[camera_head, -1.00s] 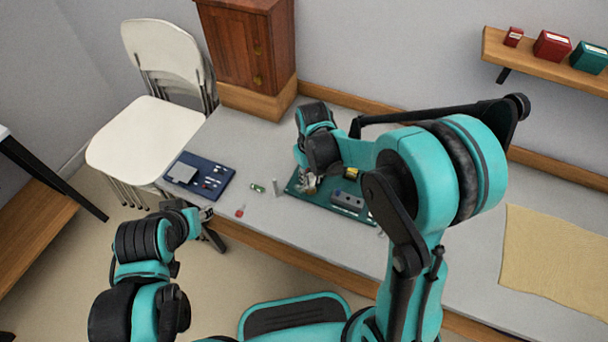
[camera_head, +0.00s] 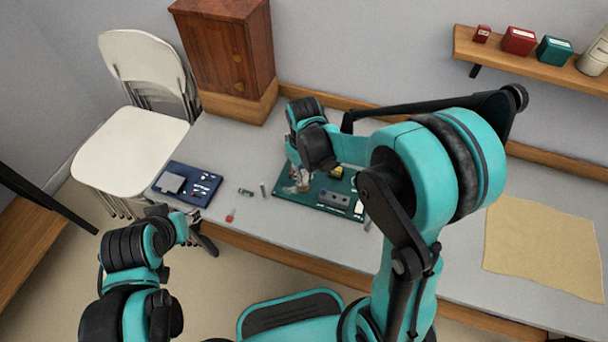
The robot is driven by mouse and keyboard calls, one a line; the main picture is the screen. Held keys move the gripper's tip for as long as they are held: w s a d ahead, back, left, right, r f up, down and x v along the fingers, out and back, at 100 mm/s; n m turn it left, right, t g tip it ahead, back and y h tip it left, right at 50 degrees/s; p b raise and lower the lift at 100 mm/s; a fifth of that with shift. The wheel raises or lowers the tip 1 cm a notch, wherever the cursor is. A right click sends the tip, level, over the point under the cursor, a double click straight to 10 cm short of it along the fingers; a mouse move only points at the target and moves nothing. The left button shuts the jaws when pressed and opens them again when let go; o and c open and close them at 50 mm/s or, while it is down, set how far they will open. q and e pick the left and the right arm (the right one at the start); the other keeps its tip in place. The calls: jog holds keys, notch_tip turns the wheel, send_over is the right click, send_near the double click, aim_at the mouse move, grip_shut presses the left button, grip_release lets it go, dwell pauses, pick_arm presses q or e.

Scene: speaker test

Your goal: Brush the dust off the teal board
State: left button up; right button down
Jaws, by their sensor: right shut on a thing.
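The teal board (camera_head: 311,206) lies on the grey workbench, partly hidden by my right arm. It carries a grey block, a yellow part and small pale parts. My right gripper (camera_head: 298,180) is low over the board's left part, shut on a small pale and brown thing that looks like a brush. The brush is mostly hidden, and I cannot tell whether it touches the board. Dust is too small to make out. My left gripper (camera_head: 194,219) is at the bench's front edge, below the blue board; its fingers are unclear.
A dark blue board (camera_head: 204,193) with small parts lies left on the bench (camera_head: 430,252). A green piece (camera_head: 246,191), a small grey cylinder (camera_head: 263,190) and a red-tipped tool (camera_head: 230,215) lie between the boards. A wooden cabinet (camera_head: 225,55) stands behind; a tan cloth (camera_head: 545,250) lies right.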

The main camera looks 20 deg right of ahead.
jog(key=shift+r+p, duration=0.6)
jog(key=shift+r, duration=0.55)
jog(key=shift+r+p, duration=1.2)
jog(key=shift+r, duration=0.35)
